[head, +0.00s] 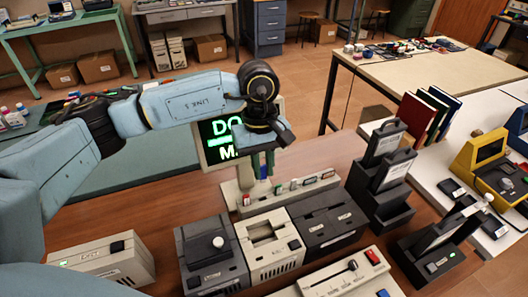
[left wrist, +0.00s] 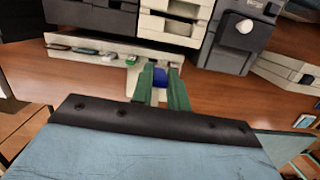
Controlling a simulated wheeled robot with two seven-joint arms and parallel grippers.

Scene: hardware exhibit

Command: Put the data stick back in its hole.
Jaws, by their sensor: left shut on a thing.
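My left gripper (head: 263,172) points down with its green fingers just behind a pale rail (head: 312,192) that carries several small coloured sticks. In the left wrist view, the gripper (left wrist: 161,82) is shut on a small blue data stick (left wrist: 160,76). The rail (left wrist: 100,60) lies just beyond the fingertips, with green and dark sticks along it. The lower end of the held stick is hidden, so I cannot tell whether it touches the rail or a hole. My right gripper is not in view.
A screen (head: 222,138) stands behind the left gripper. A dark drive unit (head: 210,258), a pale one (head: 268,245) and another dark one (head: 327,222) stand in front of the rail. Tall dark holders (head: 380,185) stand to the right. Bare wooden tabletop (head: 180,205) shows on the left.

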